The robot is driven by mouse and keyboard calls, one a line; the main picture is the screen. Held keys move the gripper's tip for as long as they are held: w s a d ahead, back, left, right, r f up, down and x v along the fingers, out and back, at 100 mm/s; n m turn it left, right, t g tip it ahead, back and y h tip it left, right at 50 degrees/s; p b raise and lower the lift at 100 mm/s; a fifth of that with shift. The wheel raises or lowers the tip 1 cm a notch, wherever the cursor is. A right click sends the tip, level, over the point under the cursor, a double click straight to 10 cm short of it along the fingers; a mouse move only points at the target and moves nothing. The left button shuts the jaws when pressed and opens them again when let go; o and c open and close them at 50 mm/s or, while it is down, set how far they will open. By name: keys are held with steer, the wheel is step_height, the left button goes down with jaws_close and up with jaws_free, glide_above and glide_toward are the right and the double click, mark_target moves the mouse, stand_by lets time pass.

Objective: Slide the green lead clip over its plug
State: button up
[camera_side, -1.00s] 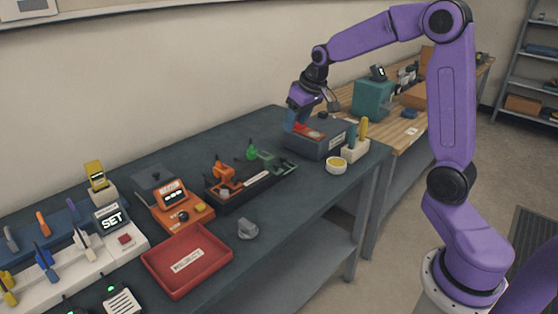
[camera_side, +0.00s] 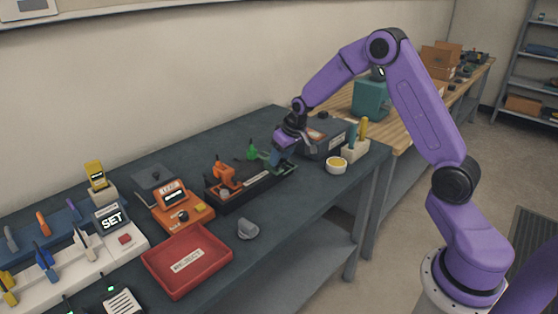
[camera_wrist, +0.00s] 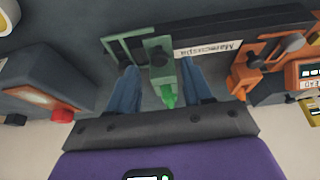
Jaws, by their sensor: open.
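A dull green fixture (camera_wrist: 158,48) stands in the black tray (camera_side: 232,199), with a bright green piece (camera_wrist: 168,97) at its end. In the side view the bright green piece (camera_side: 252,153) shows just left of my gripper (camera_side: 278,168). I cannot tell clearly which green part is the clip and which is the plug. In the wrist view my gripper (camera_wrist: 160,68) is open, with one blue finger on each side of the green parts. Nothing is held. In the side view the fingers hide part of the dull green fixture.
An orange fixture (camera_side: 225,176) stands in the same tray, to the left in the side view. A red bin (camera_side: 187,260) and a grey knob (camera_side: 247,229) lie towards the front.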

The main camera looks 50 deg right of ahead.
steer(key=shift+x, duration=1.25)
jaws_close()
steer(key=shift+w, duration=2.05)
jaws_free()
steer(key=shift+r, duration=0.1)
